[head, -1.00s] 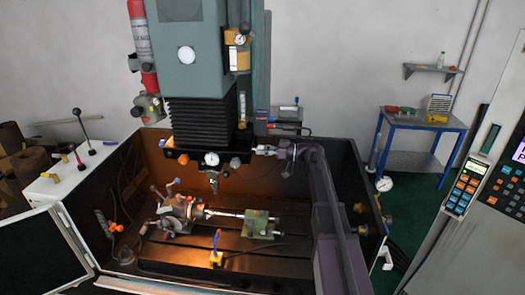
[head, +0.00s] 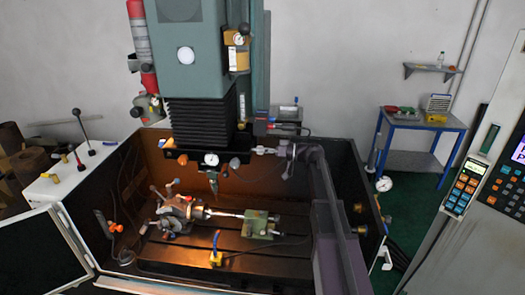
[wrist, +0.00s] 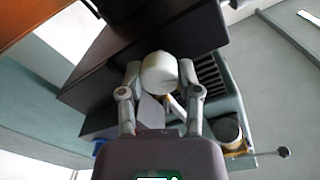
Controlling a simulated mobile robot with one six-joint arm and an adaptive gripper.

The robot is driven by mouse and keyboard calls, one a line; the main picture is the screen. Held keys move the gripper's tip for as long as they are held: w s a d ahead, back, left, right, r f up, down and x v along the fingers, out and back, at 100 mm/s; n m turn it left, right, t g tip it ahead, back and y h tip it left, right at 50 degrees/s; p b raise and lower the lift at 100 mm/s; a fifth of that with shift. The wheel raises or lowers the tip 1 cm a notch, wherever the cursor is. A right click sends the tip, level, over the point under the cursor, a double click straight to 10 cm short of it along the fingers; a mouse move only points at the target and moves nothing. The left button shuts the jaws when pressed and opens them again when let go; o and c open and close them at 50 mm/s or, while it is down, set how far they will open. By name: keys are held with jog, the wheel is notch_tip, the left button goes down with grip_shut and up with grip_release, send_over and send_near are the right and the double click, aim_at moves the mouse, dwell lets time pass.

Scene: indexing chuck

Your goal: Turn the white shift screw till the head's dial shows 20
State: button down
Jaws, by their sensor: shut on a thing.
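The white shift screw (wrist: 160,70) shows in the wrist view as a pale round knob between the two fingers of my gripper (wrist: 160,80). The gripper is shut on it, with one finger on each side. In the head view my gripper (head: 264,150) reaches left to the right side of the machine's head, below the black bellows. The screw is too small to make out there. A small white round dial (head: 211,159) faces the camera left of my gripper. Its reading is too small to tell.
Below is the machine bed with a chuck (head: 178,213), a rod and a green block (head: 256,224). Dark enclosure walls surround the bed. A blue side table (head: 415,125) stands at the back right. A control panel (head: 467,185) is at the right.

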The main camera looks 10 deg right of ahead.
jog(key=m, duration=0.5)
jog(key=shift+m, duration=2.5)
jog(key=shift+g, duration=0.3)
jog(key=shift+c, duration=1.5)
grip_release()
jog(key=v, duration=0.7)
jog(key=shift+d, duration=0.2)
jog(key=shift+s+f, duration=0.15)
